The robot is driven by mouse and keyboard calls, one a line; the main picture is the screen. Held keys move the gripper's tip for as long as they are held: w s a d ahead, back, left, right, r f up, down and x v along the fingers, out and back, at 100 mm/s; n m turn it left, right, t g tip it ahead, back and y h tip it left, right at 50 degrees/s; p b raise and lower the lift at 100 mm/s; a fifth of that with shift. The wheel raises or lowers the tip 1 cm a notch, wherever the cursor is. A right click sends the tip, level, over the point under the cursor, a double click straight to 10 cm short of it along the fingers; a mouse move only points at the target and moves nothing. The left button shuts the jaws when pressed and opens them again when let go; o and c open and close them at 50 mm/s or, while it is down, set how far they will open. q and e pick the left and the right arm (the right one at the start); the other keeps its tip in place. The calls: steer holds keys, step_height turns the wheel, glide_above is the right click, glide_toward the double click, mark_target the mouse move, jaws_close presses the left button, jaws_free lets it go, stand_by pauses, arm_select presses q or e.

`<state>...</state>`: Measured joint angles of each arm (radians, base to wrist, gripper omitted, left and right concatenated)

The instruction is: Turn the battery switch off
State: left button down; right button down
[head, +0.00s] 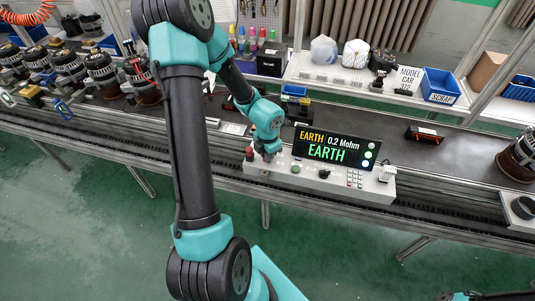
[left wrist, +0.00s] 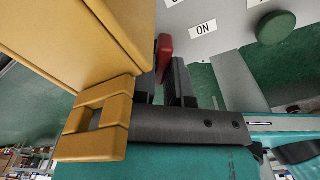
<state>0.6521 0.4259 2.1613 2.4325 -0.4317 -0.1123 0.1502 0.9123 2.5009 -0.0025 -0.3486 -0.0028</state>
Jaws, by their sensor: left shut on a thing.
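The test panel (head: 330,183) is a light grey console with a dark display (head: 338,149) reading "EARTH 0.2 Mohm". My left gripper (head: 266,156) reaches down to the panel's left end. In the left wrist view, the dark fingers of my left gripper (left wrist: 165,88) are shut on a red switch handle (left wrist: 165,52). The handle's lower part is hidden between the fingers. An "ON" label (left wrist: 203,28) is beside it on the panel face. My right gripper is not in view; only a piece of arm shows at the bottom right.
A green button (left wrist: 276,27) is on the panel near the label. A large yellow block (left wrist: 75,40) fills the wrist view's upper left. Alternators (head: 103,72) stand along the line at left. A blue SCRAP bin (head: 440,86) is on the shelf behind.

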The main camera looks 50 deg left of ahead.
arm_select(q)
steer(key=shift+n, duration=0.3)
steer(key=n, duration=0.3)
steer(key=shift+d, duration=0.1)
steer(key=shift+n, duration=1.8)
steer(key=c, duration=1.1)
jaws_free()
steer(key=shift+c, duration=0.2)
steer(key=shift+r, duration=0.1)
step_height(320, 180, up, 17)
steer(key=shift+r, duration=0.15)
steer(key=shift+w, duration=0.1)
